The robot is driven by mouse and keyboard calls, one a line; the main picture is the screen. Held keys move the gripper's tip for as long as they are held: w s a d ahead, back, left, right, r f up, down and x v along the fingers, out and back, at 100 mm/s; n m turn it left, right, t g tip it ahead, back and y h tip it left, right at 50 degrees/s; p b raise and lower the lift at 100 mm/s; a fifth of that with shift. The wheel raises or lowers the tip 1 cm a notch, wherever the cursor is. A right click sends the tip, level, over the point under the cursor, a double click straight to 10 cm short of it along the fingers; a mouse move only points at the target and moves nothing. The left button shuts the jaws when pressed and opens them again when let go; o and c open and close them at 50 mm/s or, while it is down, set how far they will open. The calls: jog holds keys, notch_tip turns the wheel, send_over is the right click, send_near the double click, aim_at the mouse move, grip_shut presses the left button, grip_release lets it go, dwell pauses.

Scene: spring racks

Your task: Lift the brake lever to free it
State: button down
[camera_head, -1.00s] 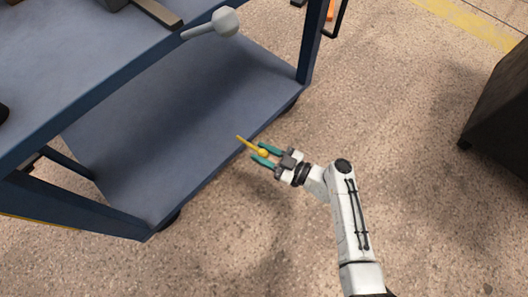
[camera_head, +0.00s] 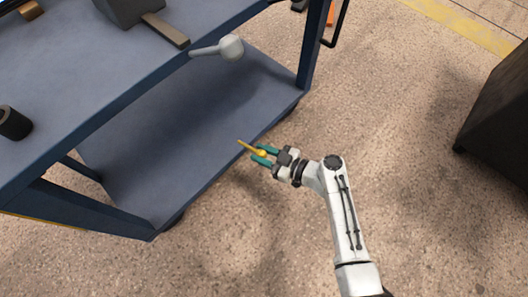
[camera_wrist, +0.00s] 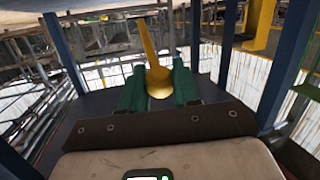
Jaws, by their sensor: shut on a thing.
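The brake lever (camera_head: 248,147) is a thin yellow bar with a rounded yellow end, at the near edge of the blue cart's lower shelf. My gripper (camera_head: 259,155) has its green fingers on either side of the rounded end and is shut on it. In the wrist view, the lever (camera_wrist: 147,42) runs up and away from the fingers, and its ball-like end sits between the green fingers of the gripper (camera_wrist: 160,88). The lever's far mounting cannot be made out.
The blue cart (camera_head: 180,130) stands at left, its upper shelf overhanging. A pale round-ended handle (camera_head: 231,47) juts from the upper shelf. A black cylinder (camera_head: 14,123) stands on that shelf. A dark box (camera_head: 495,115) is at right. Open floor lies between.

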jog(key=shift+w+a+r+g, duration=0.1)
jog(key=shift+a+r+g, duration=0.05)
jog(key=shift+r+g, duration=0.2)
jog(key=c, duration=0.8)
grip_release()
jog(key=shift+h, duration=0.3)
jog(key=p+v, duration=0.3)
jog(key=v, duration=0.7)
jog(key=shift+s+d, duration=0.2)
jog(key=shift+d, duration=0.2)
